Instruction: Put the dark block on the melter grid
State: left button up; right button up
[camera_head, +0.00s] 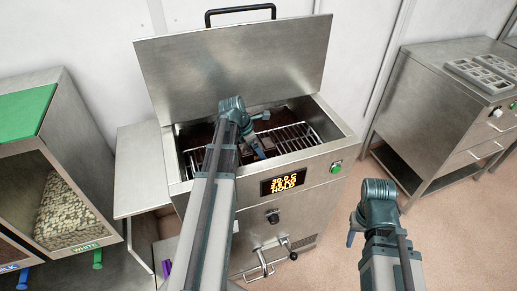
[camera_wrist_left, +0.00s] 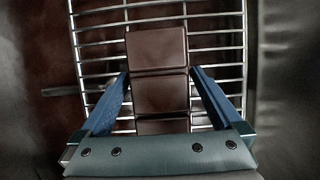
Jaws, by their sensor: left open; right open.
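The dark brown block (camera_wrist_left: 158,50), with grooves across it, lies on the bars of the melter grid (camera_wrist_left: 208,40) in the left wrist view. My left gripper (camera_wrist_left: 159,75) is open, with one blue finger on each side of the block and a small gap showing on each side. In the head view, my left gripper (camera_head: 258,147) reaches down inside the open melter (camera_head: 310,172), over the grid (camera_head: 292,137); the arm hides much of the block there. My right gripper (camera_head: 351,238) is open and empty, outside the melter at the lower right.
The melter's lid (camera_head: 235,65) stands raised behind the opening. A bin of white pieces (camera_head: 70,215) with a green lid stands at the left. A steel cabinet with moulds (camera_head: 485,75) stands at the right, with open floor in front.

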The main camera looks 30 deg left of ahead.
pick_arm(q)
jog(key=shift+r, duration=0.15)
jog(key=p+v, duration=1.1)
jog(key=v, duration=0.1)
jog(key=shift+r, duration=0.1)
